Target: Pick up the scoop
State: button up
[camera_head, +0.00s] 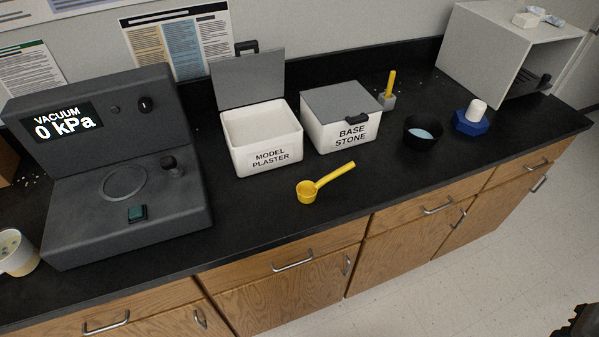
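The yellow scoop (308,192) lies on the black counter in front of the two white boxes. Its round cup is at the left end, and its handle points up and right. A dark ridged piece (577,324) shows at the bottom right corner, cut off by the picture edge. It looks like part of my gripper, over the floor and well away from the scoop. I cannot tell whether it is open or shut.
An open box marked model plaster (268,157) and a lidded base stone box (345,134) stand behind the scoop. A vacuum machine (125,200) is at left. A black bowl (409,136) and a blue-based item (471,125) are at right. Counter around the scoop's front is clear.

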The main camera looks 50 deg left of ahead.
aim_at(306, 190)
jog(key=u, duration=0.95)
jog(key=i, duration=0.9)
jog(key=u, duration=0.85)
